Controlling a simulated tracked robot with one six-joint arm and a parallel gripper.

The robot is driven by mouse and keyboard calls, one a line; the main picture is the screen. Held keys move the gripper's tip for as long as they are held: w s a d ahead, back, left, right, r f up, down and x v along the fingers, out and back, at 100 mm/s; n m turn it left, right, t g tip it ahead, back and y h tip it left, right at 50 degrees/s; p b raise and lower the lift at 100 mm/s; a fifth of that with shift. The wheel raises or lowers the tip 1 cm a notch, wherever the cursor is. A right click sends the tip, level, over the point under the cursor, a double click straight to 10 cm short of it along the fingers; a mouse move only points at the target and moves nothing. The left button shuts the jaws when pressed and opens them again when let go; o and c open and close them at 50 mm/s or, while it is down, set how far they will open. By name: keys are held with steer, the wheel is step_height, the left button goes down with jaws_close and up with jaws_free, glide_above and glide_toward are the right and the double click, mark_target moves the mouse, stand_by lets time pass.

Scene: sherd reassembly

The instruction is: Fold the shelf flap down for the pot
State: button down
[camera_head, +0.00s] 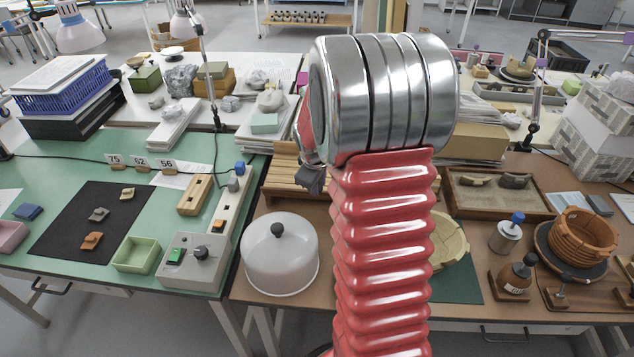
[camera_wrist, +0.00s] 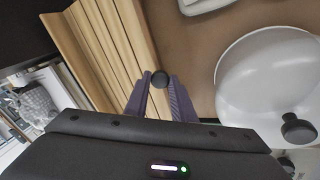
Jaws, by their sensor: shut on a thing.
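The slatted wooden shelf flap (camera_head: 283,182) is behind the white dome, partly hidden by my arm. Its long slats (camera_wrist: 100,45) fill the upper left of the wrist view. A round black knob (camera_wrist: 160,79) sits by the flap's right edge, between my fingertips. My gripper (camera_wrist: 158,88) is shut on this knob; in the head view, my gripper (camera_head: 313,180) is at the flap's right side. I cannot tell the flap's exact tilt. A ribbed, red-brown pot (camera_head: 582,236) stands on a dark round stand at the right.
A white dome lid with a black knob (camera_head: 280,255) stands close in front of the flap; it also shows in the wrist view (camera_wrist: 270,85). A power strip (camera_head: 232,200) and control box (camera_head: 193,262) lie left. A pale bowl (camera_head: 448,242) is partly behind my arm.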

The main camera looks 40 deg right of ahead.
steer(key=s+a+f, duration=0.3)
steer(key=s+f, duration=0.1)
steer(key=shift+a, duration=0.15)
steer(key=c, duration=1.5)
jaws_free()
steer(key=shift+w, duration=0.2)
steer(key=shift+r, duration=0.15)
steer(key=shift+v, duration=6.75)
steer(key=shift+s, duration=0.1)
